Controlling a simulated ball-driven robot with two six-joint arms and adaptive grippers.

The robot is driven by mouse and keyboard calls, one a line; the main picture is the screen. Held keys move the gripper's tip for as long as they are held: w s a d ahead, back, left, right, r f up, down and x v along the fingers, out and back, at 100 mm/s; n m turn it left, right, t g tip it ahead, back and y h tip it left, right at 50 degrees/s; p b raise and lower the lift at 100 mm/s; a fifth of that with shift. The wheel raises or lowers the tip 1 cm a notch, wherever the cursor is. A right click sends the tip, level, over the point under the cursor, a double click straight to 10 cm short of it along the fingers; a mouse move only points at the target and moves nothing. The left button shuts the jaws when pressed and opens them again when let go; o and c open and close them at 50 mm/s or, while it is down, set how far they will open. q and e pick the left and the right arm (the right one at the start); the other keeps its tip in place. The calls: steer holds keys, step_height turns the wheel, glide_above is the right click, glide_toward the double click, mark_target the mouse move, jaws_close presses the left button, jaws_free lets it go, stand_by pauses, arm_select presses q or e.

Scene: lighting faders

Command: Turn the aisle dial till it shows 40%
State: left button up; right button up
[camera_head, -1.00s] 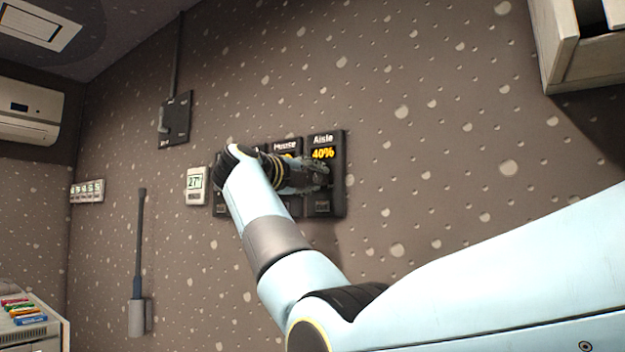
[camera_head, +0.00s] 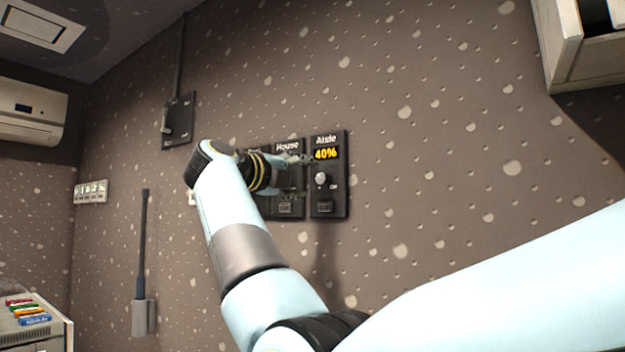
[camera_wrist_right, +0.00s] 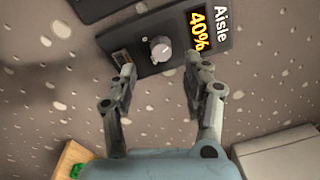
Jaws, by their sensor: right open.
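The Aisle panel (camera_head: 328,190) is a dark plate on the wall, and its yellow display (camera_head: 326,154) reads 40%. Its round, light dial (camera_head: 321,178) is in plain view below the display. In the right wrist view the dial (camera_wrist_right: 160,47) lies beyond the fingertips, with a gap between them and it. My right gripper (camera_head: 303,175) is open and empty, in front of the House panel (camera_head: 287,146) and left of the Aisle dial. Its two spread fingers also show in the right wrist view (camera_wrist_right: 160,75). My left gripper is not in view.
The House panel and another panel to its left are partly hidden by my right arm. A dark switch plate (camera_head: 179,119) is on the wall at upper left. A pale cabinet (camera_head: 572,50) juts out at upper right. The wall right of the Aisle panel is clear.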

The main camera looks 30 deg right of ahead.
steer(key=v, duration=0.6)
steer(key=shift+a, duration=0.25)
steer(key=shift+s+f, duration=0.1)
steer(key=shift+s, duration=0.05)
